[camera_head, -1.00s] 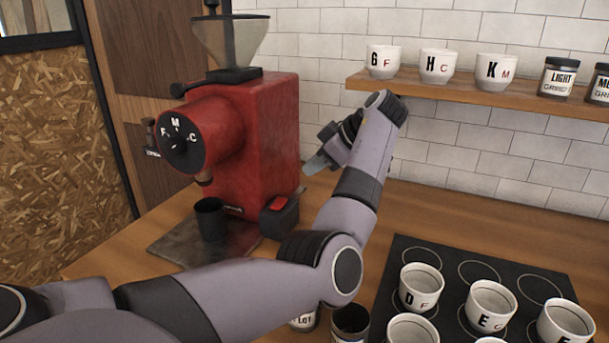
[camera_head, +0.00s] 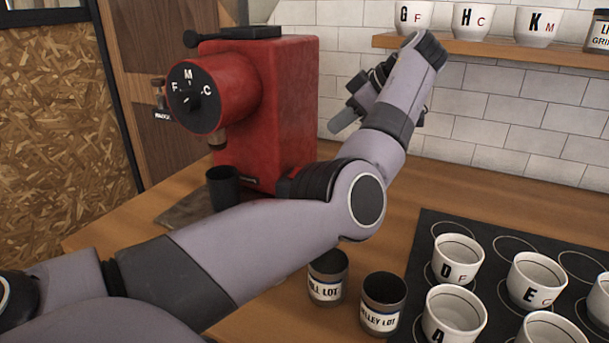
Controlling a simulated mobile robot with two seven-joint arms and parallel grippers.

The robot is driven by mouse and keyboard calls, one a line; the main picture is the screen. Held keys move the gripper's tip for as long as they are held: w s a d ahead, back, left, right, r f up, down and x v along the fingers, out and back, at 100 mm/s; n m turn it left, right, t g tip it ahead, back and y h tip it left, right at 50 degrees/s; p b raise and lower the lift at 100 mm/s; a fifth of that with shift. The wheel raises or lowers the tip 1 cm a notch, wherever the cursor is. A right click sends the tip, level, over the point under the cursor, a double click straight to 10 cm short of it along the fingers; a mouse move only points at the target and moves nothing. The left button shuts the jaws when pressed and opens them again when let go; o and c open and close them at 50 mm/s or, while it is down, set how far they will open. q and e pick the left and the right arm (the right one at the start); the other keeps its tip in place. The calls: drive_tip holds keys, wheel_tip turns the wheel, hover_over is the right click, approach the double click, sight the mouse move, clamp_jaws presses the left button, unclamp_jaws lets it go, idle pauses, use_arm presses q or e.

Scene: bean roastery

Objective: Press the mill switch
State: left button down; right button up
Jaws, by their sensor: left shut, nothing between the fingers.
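The red mill (camera_head: 280,115) stands on the wooden counter at the left, with a round black dial (camera_head: 192,98) marked M, F and C on its front. The mill switch does not show now; my left arm crosses the area at the mill's lower right where it sat. My left gripper (camera_head: 341,120) is shut and empty. It hangs in the air to the right of the mill's body in the picture, below the shelf, apart from anything I can make out. My right gripper is not in view.
A black cup (camera_head: 223,187) stands under the mill's spout. Two dark labelled tins (camera_head: 327,278) stand in front of my arm. White lettered cups (camera_head: 457,260) stand on a black mat (camera_head: 440,226) at the right. A wooden shelf (camera_head: 480,46) holds more cups and a jar.

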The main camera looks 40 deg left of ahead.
use_arm(q)
drive_tip(key=shift+r+b, duration=0.15)
drive_tip(key=shift+b, duration=0.35)
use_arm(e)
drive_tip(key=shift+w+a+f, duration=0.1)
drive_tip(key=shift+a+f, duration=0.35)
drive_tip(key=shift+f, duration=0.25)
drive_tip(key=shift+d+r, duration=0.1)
use_arm(q)
drive_tip(key=x, duration=0.4)
drive_tip(key=f+b+x, duration=0.1)
drive_tip(key=x, duration=0.3)
drive_tip(key=d+x, duration=0.1)
drive_tip(key=x, duration=0.3)
drive_tip(key=shift+w+d+f+b, duration=0.1)
drive_tip(key=shift+w+f+b, duration=0.1)
drive_tip(key=shift+w+b, duration=0.1)
drive_tip(key=shift+f, duration=0.6)
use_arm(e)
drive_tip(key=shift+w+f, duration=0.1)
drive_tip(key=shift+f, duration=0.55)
